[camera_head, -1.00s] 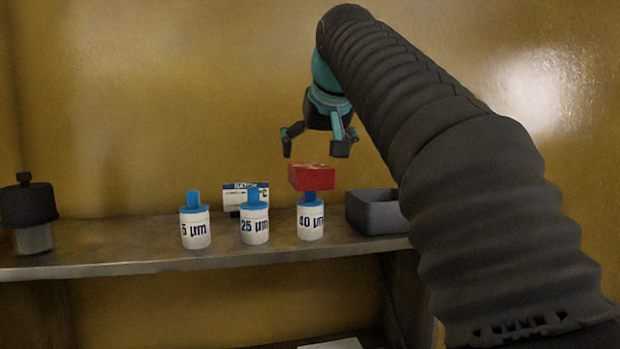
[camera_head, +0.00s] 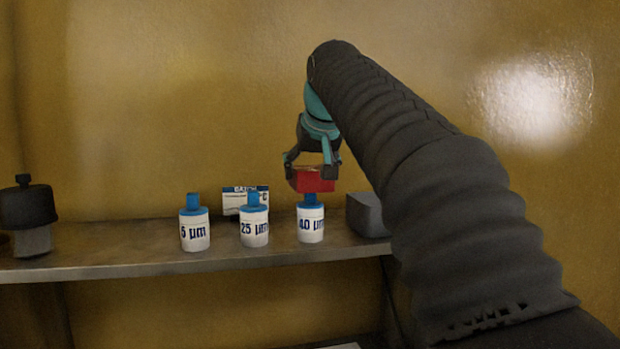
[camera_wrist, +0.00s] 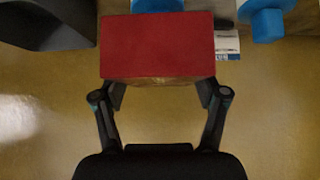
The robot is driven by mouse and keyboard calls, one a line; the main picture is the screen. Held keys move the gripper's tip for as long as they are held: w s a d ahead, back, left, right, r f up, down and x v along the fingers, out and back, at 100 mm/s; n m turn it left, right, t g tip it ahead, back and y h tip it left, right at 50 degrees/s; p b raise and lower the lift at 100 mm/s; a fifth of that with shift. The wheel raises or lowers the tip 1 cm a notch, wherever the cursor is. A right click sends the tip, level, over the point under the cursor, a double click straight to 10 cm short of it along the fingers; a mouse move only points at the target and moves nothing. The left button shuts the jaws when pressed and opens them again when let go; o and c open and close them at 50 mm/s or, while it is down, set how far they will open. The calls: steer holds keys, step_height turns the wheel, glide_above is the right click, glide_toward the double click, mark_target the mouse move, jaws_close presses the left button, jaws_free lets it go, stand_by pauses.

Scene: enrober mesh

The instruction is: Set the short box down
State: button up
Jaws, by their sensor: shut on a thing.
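The short red box (camera_head: 316,183) sits directly over the blue cap of the white 40 µm bottle (camera_head: 311,227); whether it still touches the cap is too fine to tell. My gripper (camera_head: 312,176) has come down from above, with its fingers on either side of the box, shut on it. In the wrist view the box (camera_wrist: 158,47) fills the upper middle, level between the two fingertips (camera_wrist: 158,88). The box hides most of the cap beneath it.
The metal shelf (camera_head: 130,262) also holds a 5 µm bottle (camera_head: 195,230), a 25 µm bottle (camera_head: 254,227), a label card (camera_head: 236,197) behind them, a dark grey bin (camera_head: 366,215) at right, partly behind my arm, and a black-topped jar (camera_head: 27,205) at far left. Shelf between jar and bottles is clear.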

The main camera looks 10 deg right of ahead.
mark_target(310, 168)
step_height(310, 168, up, 6)
steer(key=p, duration=0.3)
steer(key=shift+r+b, duration=0.15)
steer(key=shift+b, duration=0.2)
steer(key=shift+w+r, duration=0.1)
steer(key=shift+r, duration=1.7)
steer(key=shift+d, duration=0.1)
